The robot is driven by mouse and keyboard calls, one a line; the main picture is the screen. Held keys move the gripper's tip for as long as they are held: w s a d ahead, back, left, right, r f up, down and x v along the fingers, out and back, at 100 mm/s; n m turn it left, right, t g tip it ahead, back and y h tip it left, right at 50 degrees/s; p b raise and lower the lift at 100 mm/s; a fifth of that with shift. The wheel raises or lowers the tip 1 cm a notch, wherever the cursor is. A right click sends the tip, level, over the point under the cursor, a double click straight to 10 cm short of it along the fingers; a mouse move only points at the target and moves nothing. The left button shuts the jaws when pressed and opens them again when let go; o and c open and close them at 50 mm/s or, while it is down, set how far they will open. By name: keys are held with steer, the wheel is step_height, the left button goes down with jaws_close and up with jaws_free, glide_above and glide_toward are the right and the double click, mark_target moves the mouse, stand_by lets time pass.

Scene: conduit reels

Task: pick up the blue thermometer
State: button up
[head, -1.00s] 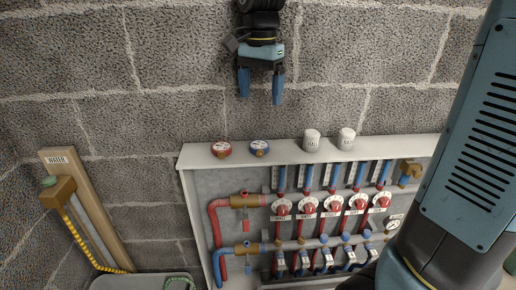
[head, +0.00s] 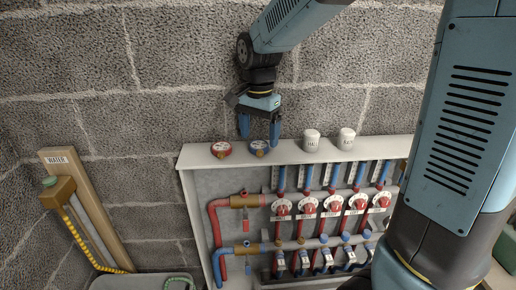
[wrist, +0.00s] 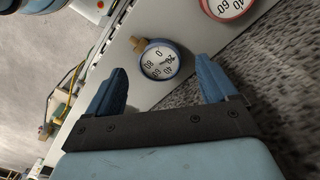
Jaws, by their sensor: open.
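The blue thermometer (head: 260,148) is a round dial with a blue rim and a small brass stem. It lies on the white top ledge of the manifold cabinet. It also shows in the wrist view (wrist: 160,61), its face with numbers towards the camera, beyond the fingertips and between their lines. My gripper (head: 259,137) is open and empty, pointing down just above the thermometer. In the wrist view the two blue fingers (wrist: 162,74) are wide apart and no contact with the dial shows. In the head view the fingers partly overlap the dial's surroundings.
A red thermometer (head: 221,149) lies close on the left. Two white canisters (head: 311,140) (head: 346,139) stand on the ledge (head: 198,159) to the right. A block wall (head: 180,60) rises behind. Pipes and red valves (head: 308,207) fill the cabinet below.

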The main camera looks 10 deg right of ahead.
steer(key=shift+f, duration=1.2)
steer(key=shift+c, duration=0.3)
steer(key=c, duration=1.1)
